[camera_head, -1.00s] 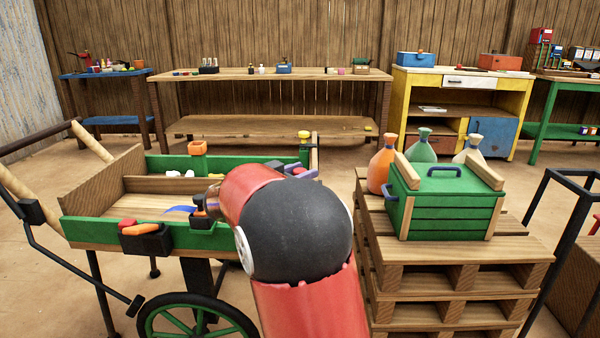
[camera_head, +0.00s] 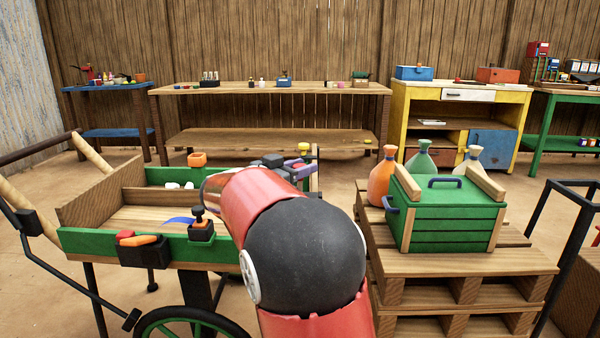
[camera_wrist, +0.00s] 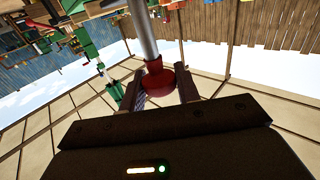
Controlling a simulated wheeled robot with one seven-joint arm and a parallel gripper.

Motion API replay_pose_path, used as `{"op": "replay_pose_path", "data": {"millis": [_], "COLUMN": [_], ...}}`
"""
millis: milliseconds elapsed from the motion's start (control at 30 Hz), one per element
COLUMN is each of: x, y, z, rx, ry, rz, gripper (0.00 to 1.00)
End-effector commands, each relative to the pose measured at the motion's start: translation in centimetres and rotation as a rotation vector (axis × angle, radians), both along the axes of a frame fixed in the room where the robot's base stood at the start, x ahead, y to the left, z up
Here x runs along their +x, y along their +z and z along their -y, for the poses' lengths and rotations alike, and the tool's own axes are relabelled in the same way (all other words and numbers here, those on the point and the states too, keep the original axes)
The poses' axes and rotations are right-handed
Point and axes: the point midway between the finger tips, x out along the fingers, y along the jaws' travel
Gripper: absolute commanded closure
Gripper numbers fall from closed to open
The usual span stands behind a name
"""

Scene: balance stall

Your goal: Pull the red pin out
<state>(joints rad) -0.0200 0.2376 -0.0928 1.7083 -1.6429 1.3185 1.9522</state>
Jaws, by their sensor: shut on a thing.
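The red pin (camera_wrist: 160,78) has a red head and a pale metal shaft, which runs up out of the top of the wrist view. My gripper (camera_wrist: 160,86) is shut on the red head, one dark finger on each side. In the head view my gripper (camera_head: 286,166) is small, at the right end of the green-sided cart (camera_head: 105,240), partly behind my red arm. The pin is not clear in that view. The shaft's far end is out of frame, so I cannot tell whether it is free of its hole.
A black knob block (camera_head: 201,229) and a black holder with an orange piece (camera_head: 142,250) are on the cart's front board. A green crate (camera_head: 445,215) and several tied bottles stand on a pallet (camera_head: 480,268) at right. Workbenches line the back wall.

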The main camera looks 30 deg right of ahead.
Motion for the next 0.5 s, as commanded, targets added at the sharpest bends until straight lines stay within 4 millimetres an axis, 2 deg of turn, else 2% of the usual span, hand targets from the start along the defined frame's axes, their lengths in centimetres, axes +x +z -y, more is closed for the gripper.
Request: {"op": "replay_pose_path", "data": {"millis": [33,167,500], "x": [0.02,0.01,-0.04], "y": [0.73,0.64,0.38], "z": [-0.02,-0.02,-0.45], "rx": [-0.008,-0.006,-0.005], "ry": [0.003,0.002,0.002], "rz": [0.011,0.009,0.006], "gripper": [0.65,0.49,0.49]}}
